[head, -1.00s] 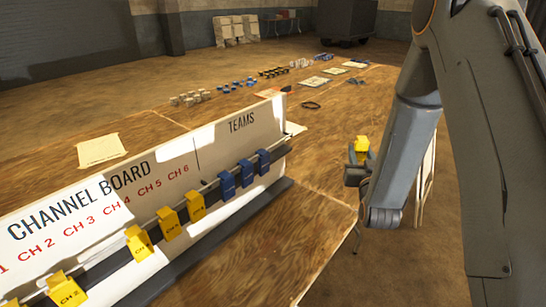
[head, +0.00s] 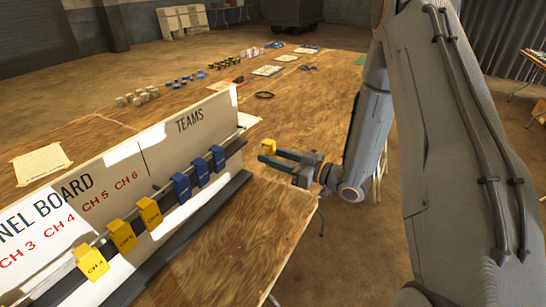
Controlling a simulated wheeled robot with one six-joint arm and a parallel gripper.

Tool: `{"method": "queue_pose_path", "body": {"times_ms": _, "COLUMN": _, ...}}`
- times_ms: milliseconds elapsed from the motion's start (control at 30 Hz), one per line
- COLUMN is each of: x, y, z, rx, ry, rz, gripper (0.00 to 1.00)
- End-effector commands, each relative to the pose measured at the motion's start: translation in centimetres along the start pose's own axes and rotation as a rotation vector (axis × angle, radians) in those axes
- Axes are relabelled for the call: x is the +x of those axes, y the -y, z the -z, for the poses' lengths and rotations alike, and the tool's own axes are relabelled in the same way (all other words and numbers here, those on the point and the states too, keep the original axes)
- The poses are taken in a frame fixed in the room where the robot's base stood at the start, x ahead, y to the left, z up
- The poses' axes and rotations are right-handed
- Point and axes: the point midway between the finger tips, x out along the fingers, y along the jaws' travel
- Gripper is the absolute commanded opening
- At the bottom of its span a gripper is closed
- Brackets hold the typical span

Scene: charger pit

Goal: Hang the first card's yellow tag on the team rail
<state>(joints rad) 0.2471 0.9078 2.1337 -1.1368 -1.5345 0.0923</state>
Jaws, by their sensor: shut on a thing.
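My gripper (head: 276,159) is shut on a yellow tag (head: 268,146) above the table, just right of the board's right end. Only a small part of this tag shows; its lettering cannot be read. The rail (head: 232,150) runs along the front of the white board marked CHANNEL BOARD and TEAMS (head: 190,120). Three blue tags (head: 201,172) hang on the rail under TEAMS. Yellow tags (head: 149,212) hang further left under the channel labels, one reading CH 4 (head: 91,262). The held tag is apart from the rail.
The wooden table (head: 235,235) has bare room in front of the board and at its right end. Behind the board lie a paper sheet (head: 40,163), small blue and pale items (head: 180,85), a black ring (head: 265,95) and cards (head: 268,70).

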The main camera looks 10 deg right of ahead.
Motion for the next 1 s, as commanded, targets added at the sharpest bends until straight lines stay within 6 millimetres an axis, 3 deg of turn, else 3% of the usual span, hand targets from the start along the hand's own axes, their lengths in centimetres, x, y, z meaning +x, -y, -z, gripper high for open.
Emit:
{"method": "queue_pose_path", "body": {"times_ms": 267, "x": 0.4, "y": 0.4, "z": -0.1, "rx": 0.0, "ry": 0.003, "rz": 0.025, "gripper": 0.14}}
{"method": "queue_pose_path", "body": {"times_ms": 1000, "x": 5.1, "y": 0.5, "z": -0.1, "rx": -0.001, "ry": 0.002, "rz": 0.023, "gripper": 0.14}}
